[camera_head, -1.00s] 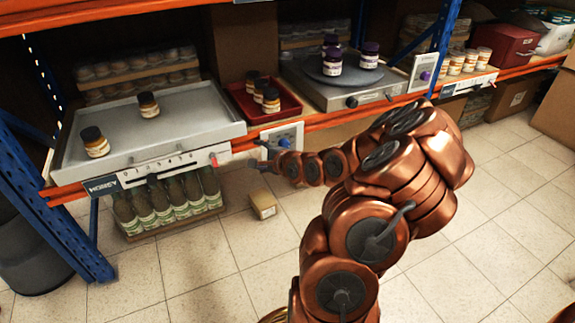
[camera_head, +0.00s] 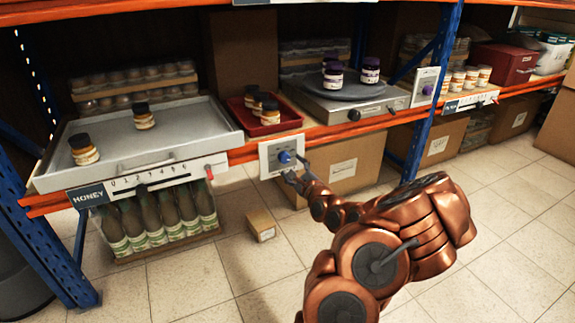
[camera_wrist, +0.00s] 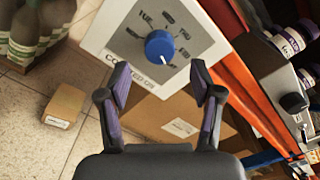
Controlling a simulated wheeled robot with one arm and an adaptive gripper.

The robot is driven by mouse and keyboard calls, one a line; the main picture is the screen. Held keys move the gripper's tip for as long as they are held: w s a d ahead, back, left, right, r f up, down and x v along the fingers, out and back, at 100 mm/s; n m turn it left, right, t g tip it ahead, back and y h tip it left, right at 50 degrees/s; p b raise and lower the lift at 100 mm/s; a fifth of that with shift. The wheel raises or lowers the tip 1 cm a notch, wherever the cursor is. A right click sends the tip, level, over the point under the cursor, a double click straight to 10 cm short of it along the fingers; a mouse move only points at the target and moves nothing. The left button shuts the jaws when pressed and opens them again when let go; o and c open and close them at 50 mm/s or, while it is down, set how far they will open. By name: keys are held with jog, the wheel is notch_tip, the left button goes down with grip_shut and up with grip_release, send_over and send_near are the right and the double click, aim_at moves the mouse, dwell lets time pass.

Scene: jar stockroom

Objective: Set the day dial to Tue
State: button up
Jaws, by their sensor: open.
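The day dial is a blue round knob (camera_head: 284,157) on a white panel (camera_head: 268,165) fixed to the orange shelf edge. In the wrist view the knob (camera_wrist: 160,46) is near the top centre, ringed by day labels; Tue reads at its upper left. The panel's lower edge reads "counted on". My gripper (camera_head: 296,172) is just in front of the panel, at the knob's lower right in the head view. In the wrist view my gripper (camera_wrist: 160,78) is open and empty, its fingers apart below the knob and not around it.
A honey tray (camera_head: 50,178) with two jars and a slider scale stands left of the panel. A red tray (camera_head: 290,118) of jars sits above it. A turntable unit (camera_head: 320,100) and another dial panel (camera_head: 421,94) are to the right. A small box (camera_head: 261,226) lies on the floor.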

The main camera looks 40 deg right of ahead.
aim_at(286, 160)
jog(key=shift+b+x, duration=0.8)
jog(key=shift+x, duration=1.45)
jog(key=c, duration=1.1)
